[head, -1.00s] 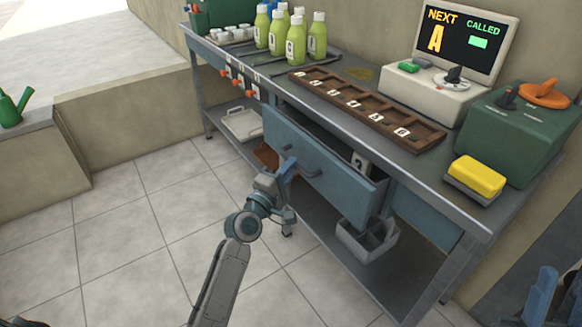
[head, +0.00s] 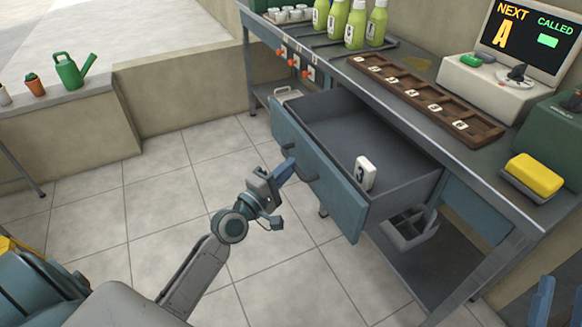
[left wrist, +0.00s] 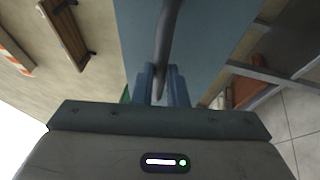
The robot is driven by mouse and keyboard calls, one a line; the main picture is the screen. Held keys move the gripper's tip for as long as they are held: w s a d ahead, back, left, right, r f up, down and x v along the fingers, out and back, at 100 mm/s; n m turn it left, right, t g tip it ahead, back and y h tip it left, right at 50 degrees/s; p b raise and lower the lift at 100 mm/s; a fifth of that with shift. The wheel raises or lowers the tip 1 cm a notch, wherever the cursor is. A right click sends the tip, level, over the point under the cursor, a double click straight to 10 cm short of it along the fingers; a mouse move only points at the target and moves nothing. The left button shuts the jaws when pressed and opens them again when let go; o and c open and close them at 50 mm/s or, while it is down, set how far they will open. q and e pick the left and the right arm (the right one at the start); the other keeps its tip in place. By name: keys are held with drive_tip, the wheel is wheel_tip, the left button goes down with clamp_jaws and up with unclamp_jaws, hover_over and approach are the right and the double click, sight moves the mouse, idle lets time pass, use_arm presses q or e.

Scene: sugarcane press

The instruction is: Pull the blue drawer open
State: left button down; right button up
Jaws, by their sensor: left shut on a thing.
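The blue drawer (head: 335,196) stands well out from under the metal counter in the head view. Its inside shows, with a white tile marked 3 (head: 365,173) standing near the front right. My left gripper (head: 287,170) is at the drawer front, shut on the drawer's dark handle (head: 310,172). In the left wrist view the handle (left wrist: 167,45) runs between the two blue fingers (left wrist: 161,85), with the blue drawer front behind it. Of my right arm, only blue parts (head: 540,302) show at the lower right edge; its jaw state does not show clearly.
On the counter stand green bottles (head: 355,25), a wooden slotted tray (head: 425,95), a screen (head: 530,38) and a yellow sponge (head: 537,174). A grey bin (head: 410,232) sits on the shelf below. The tiled floor (head: 180,190) before the drawer is clear.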

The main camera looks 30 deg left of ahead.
use_arm(q)
drive_tip(key=c, duration=1.5)
unclamp_jaws()
drive_tip(key=shift+o, duration=0.2)
